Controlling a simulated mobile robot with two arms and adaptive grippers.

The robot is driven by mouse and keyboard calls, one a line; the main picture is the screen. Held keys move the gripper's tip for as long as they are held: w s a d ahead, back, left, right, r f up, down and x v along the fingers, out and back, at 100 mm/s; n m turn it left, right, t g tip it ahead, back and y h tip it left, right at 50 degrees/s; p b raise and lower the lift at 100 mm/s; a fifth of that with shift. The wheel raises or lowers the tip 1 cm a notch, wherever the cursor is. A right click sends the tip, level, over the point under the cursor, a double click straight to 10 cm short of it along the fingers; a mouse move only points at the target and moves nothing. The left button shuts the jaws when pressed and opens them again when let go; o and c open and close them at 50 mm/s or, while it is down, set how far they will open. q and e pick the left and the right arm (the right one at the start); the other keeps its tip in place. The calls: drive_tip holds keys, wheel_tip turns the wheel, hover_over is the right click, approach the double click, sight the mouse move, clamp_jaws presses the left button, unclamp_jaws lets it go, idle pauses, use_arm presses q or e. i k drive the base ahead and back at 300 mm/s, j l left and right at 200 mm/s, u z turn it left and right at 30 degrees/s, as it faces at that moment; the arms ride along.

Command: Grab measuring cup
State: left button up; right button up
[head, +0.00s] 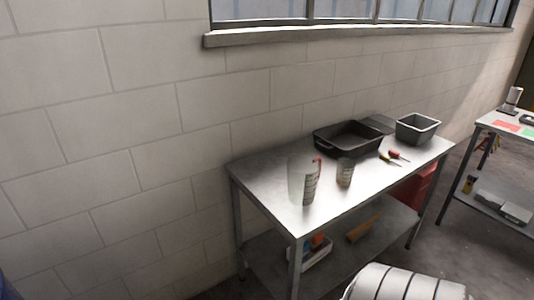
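A clear measuring cup (310,186) with dark markings and a touch of red at its rim stands upright on the metal table (268,178), near its left end. A smaller, greyer cup (345,173) with markings stands just to its right, apart from it. I cannot tell from the view what either cup holds. Neither of my grippers shows in the head view.
A black tray (321,143), a grey bin (418,138), and red (394,154) and yellow-handled (388,161) tools are on the table. Its lower shelf holds a white bin (318,259). A block wall (130,130) stands behind. Another table (497,123) is at right.

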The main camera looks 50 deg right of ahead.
sight(345, 173)
drive_tip(key=z, duration=2.3)
drive_tip(key=i+l, duration=0.15)
drive_tip(key=l, duration=0.2)
drive_tip(key=i+l+u, duration=0.15)
drive_tip(key=l, duration=0.5)
drive_tip(key=i+l+u, duration=0.15)
drive_tip(key=l, duration=0.25)
